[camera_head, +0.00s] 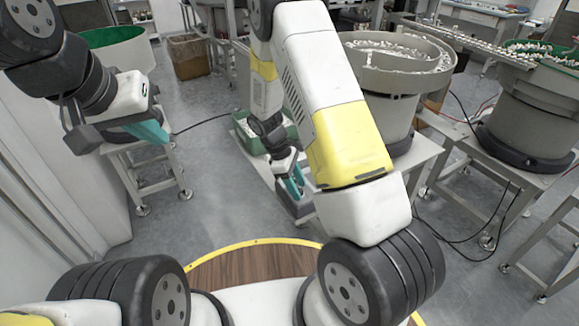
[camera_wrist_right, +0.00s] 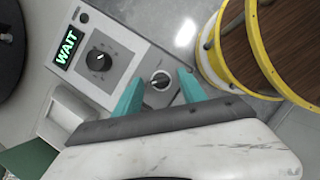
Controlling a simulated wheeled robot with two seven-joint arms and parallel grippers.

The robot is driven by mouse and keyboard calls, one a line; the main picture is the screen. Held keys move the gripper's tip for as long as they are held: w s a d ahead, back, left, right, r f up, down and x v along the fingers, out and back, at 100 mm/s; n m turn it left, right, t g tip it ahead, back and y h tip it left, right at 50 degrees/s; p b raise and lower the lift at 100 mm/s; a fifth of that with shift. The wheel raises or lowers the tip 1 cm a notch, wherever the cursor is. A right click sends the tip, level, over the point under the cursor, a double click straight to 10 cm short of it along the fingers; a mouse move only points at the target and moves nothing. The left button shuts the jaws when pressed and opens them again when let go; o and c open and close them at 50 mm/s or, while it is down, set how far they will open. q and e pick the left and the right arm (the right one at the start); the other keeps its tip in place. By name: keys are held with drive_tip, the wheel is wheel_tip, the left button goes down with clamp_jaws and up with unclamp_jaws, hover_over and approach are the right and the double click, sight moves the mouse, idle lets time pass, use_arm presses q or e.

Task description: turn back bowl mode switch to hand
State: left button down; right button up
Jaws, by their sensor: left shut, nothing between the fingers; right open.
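A grey control box (camera_wrist_right: 122,62) with a lit green "WAIT" display (camera_wrist_right: 67,48) fills the upper left of the right wrist view. It carries a large black dial knob (camera_wrist_right: 99,60) and a smaller rotary switch (camera_wrist_right: 160,79) with a dark handle on a pale round base. No readable label shows which one is the bowl mode switch. My right gripper (camera_wrist_right: 161,88) is open, its teal fingers on either side of the smaller switch; contact cannot be told. In the head view my right gripper (camera_head: 293,186) is low in the middle. My left gripper (camera_head: 150,132) is shut and empty at the left.
A bowl feeder (camera_head: 385,80) full of small parts stands right of my right arm. A green bin (camera_head: 250,133) lies behind the right gripper. A metal stand (camera_head: 160,177) is below the left gripper. Another feeder (camera_head: 525,125) stands far right. Grey floor (camera_head: 215,205) is clear between.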

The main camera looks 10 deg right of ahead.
clamp_jaws()
drive_tip(key=shift+w+m, duration=0.1)
drive_tip(key=shift+m, duration=0.3)
drive_tip(key=m, duration=0.2)
drive_tip(key=m+g+y, duration=0.1)
drive_tip(key=m, duration=0.1)
drive_tip(key=shift+d+g, duration=0.15)
drive_tip(key=shift+g, duration=0.15)
drive_tip(key=m, duration=0.2)
drive_tip(key=m+y, duration=0.1)
drive_tip(key=m, duration=0.1)
drive_tip(key=shift+w+d+g+y, duration=0.1)
drive_tip(key=shift+g+y, duration=0.2)
drive_tip(key=shift+g, duration=0.1)
drive_tip(key=m+y, duration=0.1)
drive_tip(key=m, duration=0.4)
drive_tip(key=shift+d+y, duration=0.15)
drive_tip(key=shift+y, duration=0.25)
drive_tip(key=shift+m+y, duration=0.7)
drive_tip(key=shift+m, duration=1.3)
